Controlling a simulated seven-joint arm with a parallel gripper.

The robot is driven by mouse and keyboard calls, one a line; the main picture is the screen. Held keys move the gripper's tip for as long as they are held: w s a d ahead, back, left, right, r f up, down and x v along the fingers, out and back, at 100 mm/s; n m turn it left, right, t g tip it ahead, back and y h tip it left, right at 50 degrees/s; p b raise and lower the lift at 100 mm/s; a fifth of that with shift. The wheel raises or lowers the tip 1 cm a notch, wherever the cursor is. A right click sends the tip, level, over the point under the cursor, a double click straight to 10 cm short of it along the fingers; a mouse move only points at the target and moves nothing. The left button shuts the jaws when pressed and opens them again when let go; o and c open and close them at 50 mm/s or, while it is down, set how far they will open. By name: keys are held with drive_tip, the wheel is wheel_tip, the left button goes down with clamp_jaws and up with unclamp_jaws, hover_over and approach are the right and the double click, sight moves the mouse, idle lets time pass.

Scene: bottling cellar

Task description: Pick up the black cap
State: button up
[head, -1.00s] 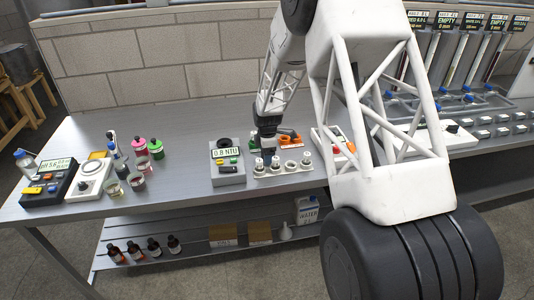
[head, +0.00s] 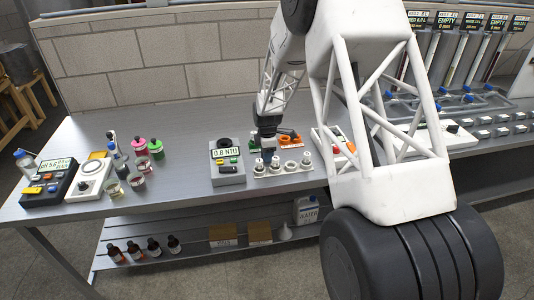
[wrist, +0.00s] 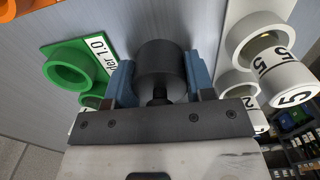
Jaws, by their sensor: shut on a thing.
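The black cap (wrist: 162,64) is a dark, round, cylindrical piece between the two blue fingers of my gripper (wrist: 161,82) in the wrist view. The fingers are shut on its sides. In the head view my gripper (head: 267,154) points down at the bench, just behind the white vial rack and right of the grey turbidity meter. I cannot tell whether the cap touches the bench.
The white rack (wrist: 240,52) with numbered vials is close on the right in the wrist view; a green holder (wrist: 72,62) is close on the left. The turbidity meter (head: 228,173) stands left of my gripper.

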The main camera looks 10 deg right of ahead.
drive_tip(key=shift+r, duration=5)
drive_tip(key=w+a+r, duration=0.1)
drive_tip(key=w+a, duration=0.2)
drive_tip(key=a, duration=0.5)
drive_tip(key=w+a+r, duration=0.1)
drive_tip(key=w+a, duration=0.2)
drive_tip(key=a, duration=0.5)
drive_tip(key=shift+r, duration=0.25)
drive_tip(key=shift+w, duration=0.1)
drive_tip(key=shift+f, duration=0.2)
drive_tip(key=shift+f, duration=1.3)
drive_tip(key=shift+f, duration=1.4)
